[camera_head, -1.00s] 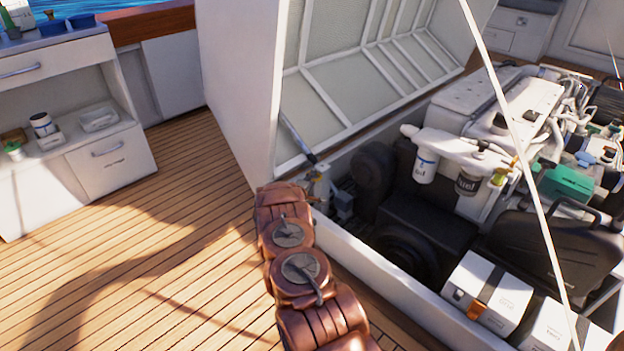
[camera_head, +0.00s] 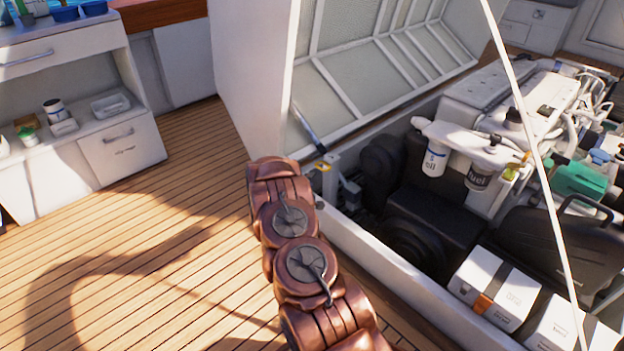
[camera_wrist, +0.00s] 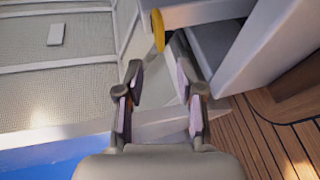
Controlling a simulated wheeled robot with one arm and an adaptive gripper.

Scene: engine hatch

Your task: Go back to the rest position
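In the wrist view my gripper (camera_wrist: 160,112) is open, with its two fingers apart and nothing between them. Beyond its fingertips is a small yellow part (camera_wrist: 158,30); I cannot tell whether it touches anything of mine. In the head view my copper-coloured arm reaches up from the bottom edge, beside the near left corner of the engine hatch opening. My gripper itself is hidden behind the arm there. The raised hatch lid (camera_head: 375,65) stands open behind the opening, with a strut (camera_head: 309,127) at its left side.
The engine bay's white rim (camera_head: 385,270) runs close along the arm's right. Inside are oil and fuel filters (camera_head: 437,160) and white battery boxes (camera_head: 492,290). A thin white rod (camera_head: 530,140) crosses the view. A white cabinet (camera_head: 120,150) stands left. The wooden deck (camera_head: 150,240) between is clear.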

